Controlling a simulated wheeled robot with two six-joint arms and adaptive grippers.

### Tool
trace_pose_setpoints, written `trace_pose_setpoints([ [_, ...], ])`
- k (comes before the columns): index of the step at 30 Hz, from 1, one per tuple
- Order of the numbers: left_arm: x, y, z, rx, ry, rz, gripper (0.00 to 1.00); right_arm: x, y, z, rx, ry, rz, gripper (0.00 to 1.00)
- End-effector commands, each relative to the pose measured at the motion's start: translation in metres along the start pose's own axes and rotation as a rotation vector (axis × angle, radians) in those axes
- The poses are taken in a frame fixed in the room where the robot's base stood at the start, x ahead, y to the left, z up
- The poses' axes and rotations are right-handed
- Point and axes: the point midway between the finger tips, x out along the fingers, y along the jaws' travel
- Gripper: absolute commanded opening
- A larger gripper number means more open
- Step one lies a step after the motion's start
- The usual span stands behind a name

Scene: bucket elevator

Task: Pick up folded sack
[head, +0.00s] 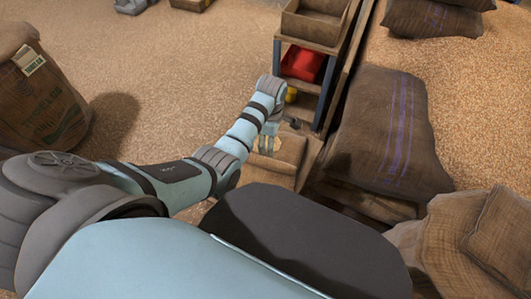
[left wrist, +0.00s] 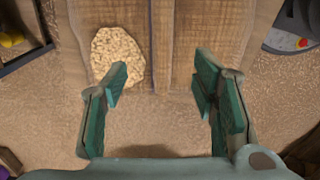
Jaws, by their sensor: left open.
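My left gripper (head: 268,143) reaches down over a tan, folded-looking piece (head: 287,152) on the floor in the head view, apparently the folded sack. The left wrist view shows my left gripper (left wrist: 162,80) with its two green fingers spread wide apart and nothing held between them. Beyond the fingertips lie brown, coarse panels (left wrist: 202,35) with a dark seam between them, likely the same piece. A pale grainy patch (left wrist: 118,48) shows at their left, partly behind the left finger. I cannot tell whether the fingers touch the piece. My right gripper is not in view.
A shelf (head: 300,57) with a red bin (head: 303,64) stands just beyond my gripper. A large sack with purple stripes (head: 395,130) lies to the right. More sacks (head: 470,235) lie at the lower right. A full sack (head: 40,100) stands at the left. The grain-covered floor between is open.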

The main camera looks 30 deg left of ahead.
Motion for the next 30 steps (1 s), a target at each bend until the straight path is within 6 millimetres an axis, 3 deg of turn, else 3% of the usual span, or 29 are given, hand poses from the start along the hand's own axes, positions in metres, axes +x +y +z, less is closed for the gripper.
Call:
trace_pose_setpoints([
  [1, 0.019, -0.002, 0.000, -0.001, 0.001, -0.004, 0.53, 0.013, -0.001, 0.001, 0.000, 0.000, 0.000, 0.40],
  [6, 0.067, -0.002, -0.001, 0.001, 0.001, -0.003, 0.53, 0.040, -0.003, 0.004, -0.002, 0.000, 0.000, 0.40],
  [13, 0.093, -0.003, -0.002, 0.001, 0.001, -0.001, 0.53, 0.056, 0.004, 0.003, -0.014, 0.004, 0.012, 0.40],
  [18, 0.129, -0.005, -0.003, 0.002, 0.001, -0.001, 0.53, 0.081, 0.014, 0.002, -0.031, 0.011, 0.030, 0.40],
  [26, 0.131, -0.005, -0.003, 0.003, 0.001, 0.001, 0.52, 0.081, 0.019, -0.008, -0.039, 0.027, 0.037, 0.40],
  [30, 0.131, -0.005, -0.003, 0.003, 0.001, 0.000, 0.29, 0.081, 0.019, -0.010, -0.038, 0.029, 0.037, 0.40],
])
